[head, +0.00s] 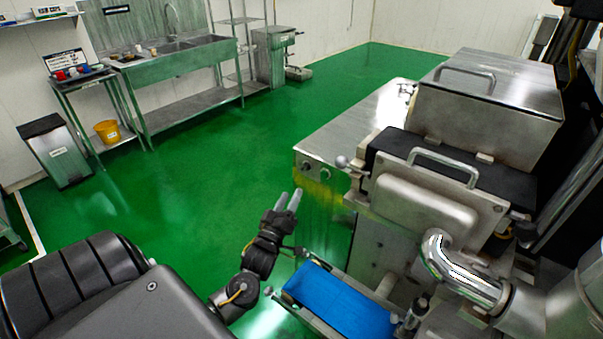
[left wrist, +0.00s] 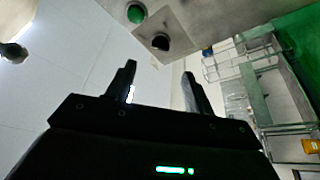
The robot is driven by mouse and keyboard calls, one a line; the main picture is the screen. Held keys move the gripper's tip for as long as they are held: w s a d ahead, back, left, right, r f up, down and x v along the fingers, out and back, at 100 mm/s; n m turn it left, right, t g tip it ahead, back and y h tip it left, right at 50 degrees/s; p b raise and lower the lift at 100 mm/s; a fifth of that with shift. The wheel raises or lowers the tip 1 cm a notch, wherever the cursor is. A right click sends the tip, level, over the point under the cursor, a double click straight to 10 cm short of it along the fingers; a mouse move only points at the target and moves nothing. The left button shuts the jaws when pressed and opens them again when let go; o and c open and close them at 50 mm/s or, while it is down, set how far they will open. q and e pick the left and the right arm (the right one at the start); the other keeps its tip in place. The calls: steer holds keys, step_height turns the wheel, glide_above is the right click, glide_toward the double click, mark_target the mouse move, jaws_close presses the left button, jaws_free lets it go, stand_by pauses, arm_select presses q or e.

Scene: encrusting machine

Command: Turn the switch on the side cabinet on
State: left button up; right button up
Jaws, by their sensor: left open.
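The steel side cabinet (head: 352,125) stands right of centre in the head view. Two small round controls (head: 304,166) sit on its near end face. In the left wrist view this panel (left wrist: 185,18) carries a green button (left wrist: 136,13) and a dark switch knob (left wrist: 161,42) near its corner. My left gripper (head: 289,196) is open and empty, below and slightly left of the controls in the head view. In the left wrist view the knob shows beyond the gap between its fingertips (left wrist: 159,74), apart from them. Which way the knob is turned cannot be told. My right gripper is not in view.
The encrusting machine (head: 430,190) with steel housing and pipe stands right of the gripper. A blue conveyor belt (head: 340,303) lies below it. Green floor (head: 200,200) is open to the left. A sink table (head: 180,60) and bin (head: 57,150) stand far back.

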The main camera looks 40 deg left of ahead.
mark_target(304, 169)
arm_select(q)
steer(key=p+x, duration=0.3)
steer(key=x, duration=0.5)
steer(key=shift+w+r, duration=0.15)
steer(key=shift+w, duration=0.1)
steer(key=shift+w+a, duration=0.15)
steer(key=shift+w, duration=0.2)
steer(key=c, duration=1)
